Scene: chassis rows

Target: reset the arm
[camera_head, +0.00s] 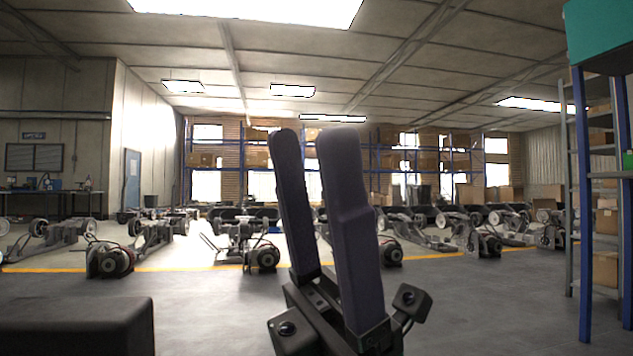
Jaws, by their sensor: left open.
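My left gripper (312,168) stands upright in the middle of the head view, close to the camera. Its two long dark fingers point up, with a narrow gap between them and nothing held. Its dark base with small round-lensed parts shows at the bottom of the picture. The gripper hides part of the chassis row and the shelves behind it. My right gripper is not in view.
Several wheeled chassis (250,238) stand in rows behind a yellow floor line. Blue-framed racks with boxes (453,160) line the back. A tall shelf (586,200) stands close at right, and a workbench (50,203) at left.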

